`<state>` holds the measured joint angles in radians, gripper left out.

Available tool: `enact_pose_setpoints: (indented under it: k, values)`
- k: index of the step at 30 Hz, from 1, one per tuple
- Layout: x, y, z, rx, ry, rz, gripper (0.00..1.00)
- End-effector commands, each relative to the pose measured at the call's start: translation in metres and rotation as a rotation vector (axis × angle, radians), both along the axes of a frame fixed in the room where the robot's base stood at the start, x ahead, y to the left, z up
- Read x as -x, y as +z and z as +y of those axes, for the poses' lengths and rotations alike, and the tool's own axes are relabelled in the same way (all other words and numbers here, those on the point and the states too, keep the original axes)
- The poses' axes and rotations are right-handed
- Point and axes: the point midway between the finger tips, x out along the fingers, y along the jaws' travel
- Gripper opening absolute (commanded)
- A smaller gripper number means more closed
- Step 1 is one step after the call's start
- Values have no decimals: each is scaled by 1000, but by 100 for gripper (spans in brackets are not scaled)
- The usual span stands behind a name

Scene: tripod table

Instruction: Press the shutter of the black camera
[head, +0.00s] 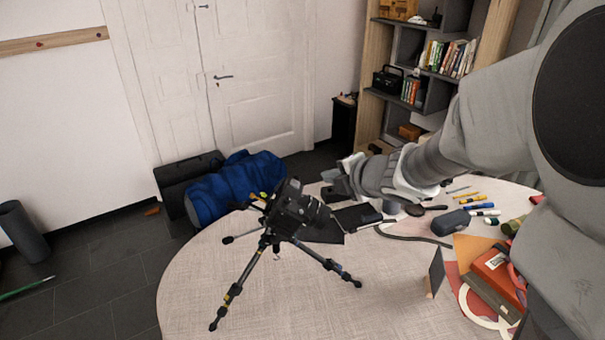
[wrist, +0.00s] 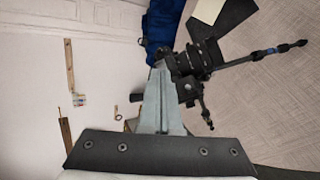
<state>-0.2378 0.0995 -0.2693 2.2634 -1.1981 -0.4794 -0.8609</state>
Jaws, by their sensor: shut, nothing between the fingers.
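The black camera (head: 297,208) is mounted on a small black tripod (head: 251,262) with spread legs, standing on the round table (head: 190,285). In the wrist view the camera (wrist: 200,58) is just right of my fingertips. My gripper (head: 332,190) is shut and empty. In the head view it is to the right of the camera and slightly higher in the picture, close to it. In the wrist view the closed fingers (wrist: 160,68) overlap the camera's left edge. I cannot tell whether they touch it. The shutter button is too small to make out.
A dark flat case (head: 357,216) lies behind the tripod. Pens, a grey pouch (head: 451,222) and a red box (head: 494,277) lie at the table's right. A blue bundle (head: 235,185) is beyond the table. The table's front left is clear.

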Motion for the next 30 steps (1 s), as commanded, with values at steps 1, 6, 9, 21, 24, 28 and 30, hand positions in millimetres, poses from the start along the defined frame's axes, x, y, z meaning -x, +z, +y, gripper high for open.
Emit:
enact_pose_setpoints:
  k: [1,6,9,21,24,28,30]
  values:
    - [0,0,0,0,0,0,0]
    - [0,-1,0,0,-1,0,0]
    - [0,-4,1,-1,-2,0,0]
    - [-3,-45,22,0,-1,0,0]
    - [-4,-55,28,-1,-1,-1,0]
    - [-5,-66,34,-1,-3,0,0]
    - [-5,-71,37,-2,-3,0,0]
